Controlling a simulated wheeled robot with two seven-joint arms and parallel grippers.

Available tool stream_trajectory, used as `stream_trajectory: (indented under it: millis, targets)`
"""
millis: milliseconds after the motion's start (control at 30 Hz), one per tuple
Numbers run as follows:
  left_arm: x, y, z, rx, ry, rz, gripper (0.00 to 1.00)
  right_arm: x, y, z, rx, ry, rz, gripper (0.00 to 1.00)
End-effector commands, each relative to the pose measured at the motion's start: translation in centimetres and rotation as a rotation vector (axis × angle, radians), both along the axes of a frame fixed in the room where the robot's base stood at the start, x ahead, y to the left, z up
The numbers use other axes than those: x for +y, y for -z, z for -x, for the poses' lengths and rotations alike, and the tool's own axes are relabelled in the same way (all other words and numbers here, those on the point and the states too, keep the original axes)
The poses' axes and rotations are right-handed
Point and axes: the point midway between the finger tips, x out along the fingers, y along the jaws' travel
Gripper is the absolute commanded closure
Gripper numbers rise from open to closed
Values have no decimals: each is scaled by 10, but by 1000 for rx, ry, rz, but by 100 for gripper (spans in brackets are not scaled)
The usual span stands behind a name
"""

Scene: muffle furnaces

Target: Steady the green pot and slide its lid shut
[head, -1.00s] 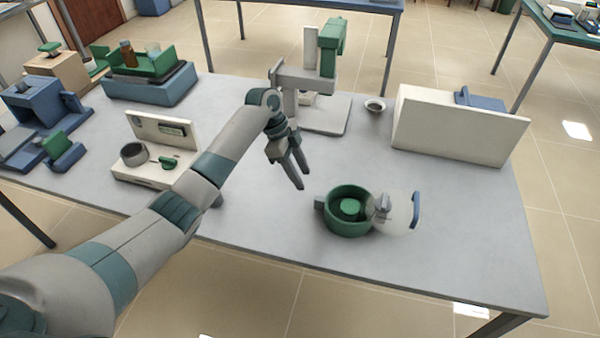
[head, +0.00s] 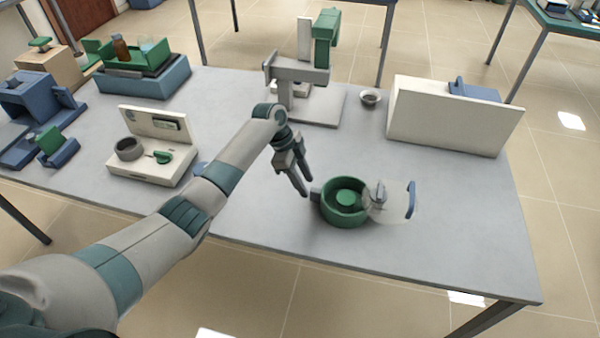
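The green pot (head: 328,213) stands on the grey table near its front edge, right of the middle. It is uncovered, with a round green piece inside and a small blue-grey handle (head: 316,194) on its left side. Its clear lid (head: 385,212) is swung out to the right, attached near a grey fitting on the rim, with a blue handle (head: 411,199) at its far end. My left gripper (head: 307,186) points down just left of the pot, close to its handle. Its fingers are apart and look empty. Whether it touches the handle is unclear. My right gripper is out of view.
A white box-like unit (head: 450,122) stands behind the pot to the right. A small bowl (head: 370,98) and a grey-green stand (head: 318,108) are farther back. A white device (head: 150,165) sits at left. The table in front and right of the pot is clear.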

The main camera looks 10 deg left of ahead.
Motion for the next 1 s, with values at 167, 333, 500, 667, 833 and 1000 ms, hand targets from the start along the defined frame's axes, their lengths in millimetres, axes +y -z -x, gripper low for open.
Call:
stream_trajectory:
  millis: [167,333,500,667,833,1000]
  targets:
    - [-9,21,1,2,1,1,61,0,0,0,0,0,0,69]
    - [-15,36,0,0,0,0,61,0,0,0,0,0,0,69]
    - [-19,46,0,1,0,0,61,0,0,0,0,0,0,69]
    - [-20,49,0,-1,1,0,61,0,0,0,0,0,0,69]
    - [-20,49,0,-1,1,0,61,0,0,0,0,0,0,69]
    - [-20,49,0,-1,1,0,82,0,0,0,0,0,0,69]
